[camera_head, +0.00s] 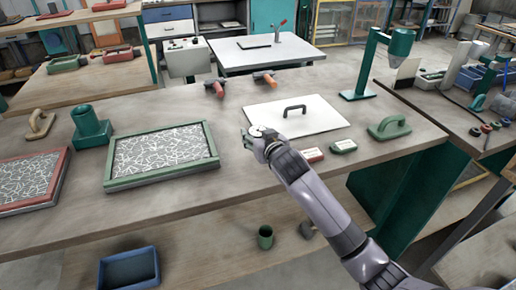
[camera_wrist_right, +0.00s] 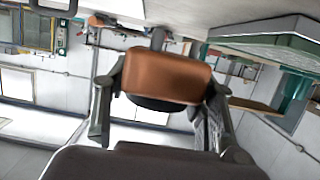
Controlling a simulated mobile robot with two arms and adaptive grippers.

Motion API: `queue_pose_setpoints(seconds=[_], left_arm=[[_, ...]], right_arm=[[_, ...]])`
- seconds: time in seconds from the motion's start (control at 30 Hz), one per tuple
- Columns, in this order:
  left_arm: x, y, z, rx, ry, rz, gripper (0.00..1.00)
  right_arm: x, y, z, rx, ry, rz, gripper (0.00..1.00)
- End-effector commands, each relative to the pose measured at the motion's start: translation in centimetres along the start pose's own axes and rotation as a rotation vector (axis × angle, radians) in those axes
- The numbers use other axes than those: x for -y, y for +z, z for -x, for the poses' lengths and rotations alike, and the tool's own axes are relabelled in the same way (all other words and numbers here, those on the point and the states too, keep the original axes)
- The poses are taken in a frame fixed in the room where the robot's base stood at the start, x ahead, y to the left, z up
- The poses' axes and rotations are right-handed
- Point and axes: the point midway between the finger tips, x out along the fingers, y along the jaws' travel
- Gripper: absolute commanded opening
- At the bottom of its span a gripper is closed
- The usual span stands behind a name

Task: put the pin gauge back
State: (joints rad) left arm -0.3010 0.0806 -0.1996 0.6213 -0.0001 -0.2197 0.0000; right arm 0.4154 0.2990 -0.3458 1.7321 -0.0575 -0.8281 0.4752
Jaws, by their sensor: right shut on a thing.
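My right gripper (camera_head: 252,139) is above the workbench, between the green-framed tray and the white board. In the right wrist view its two fingers (camera_wrist_right: 160,100) stand on either side of an orange-brown piece (camera_wrist_right: 165,78) with a dark underside, which I take to be the pin gauge. The fingers are shut on it. In the head view the gripper mostly hides this piece. My left gripper is not in view.
The green-framed tray (camera_head: 113,183) holds a white fibre pattern. A white board (camera_head: 325,122) with a dark handle lies right of the gripper. The bench front edge is clear.

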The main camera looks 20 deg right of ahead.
Motion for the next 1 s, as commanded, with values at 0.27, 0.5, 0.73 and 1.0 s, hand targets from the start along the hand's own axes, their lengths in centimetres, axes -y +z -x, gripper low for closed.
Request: queue_pose_setpoints(seconds=[0.27, 0.5, 0.73, 1.0], left_arm=[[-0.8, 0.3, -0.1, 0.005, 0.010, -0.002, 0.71], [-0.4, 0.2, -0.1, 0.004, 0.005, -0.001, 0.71], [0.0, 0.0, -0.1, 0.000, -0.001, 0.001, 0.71], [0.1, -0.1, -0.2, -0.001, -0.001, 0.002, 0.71]], right_arm=[[0.0, 2.9, -0.9, 0.001, 0.001, 0.000, 0.15], [0.0, 4.8, -1.5, -0.003, -0.001, 0.000, 0.15], [0.0, 4.8, -1.5, -0.003, -0.001, 0.000, 0.15], [0.0, 5.2, -1.6, -0.001, 0.000, 0.000, 0.62]])
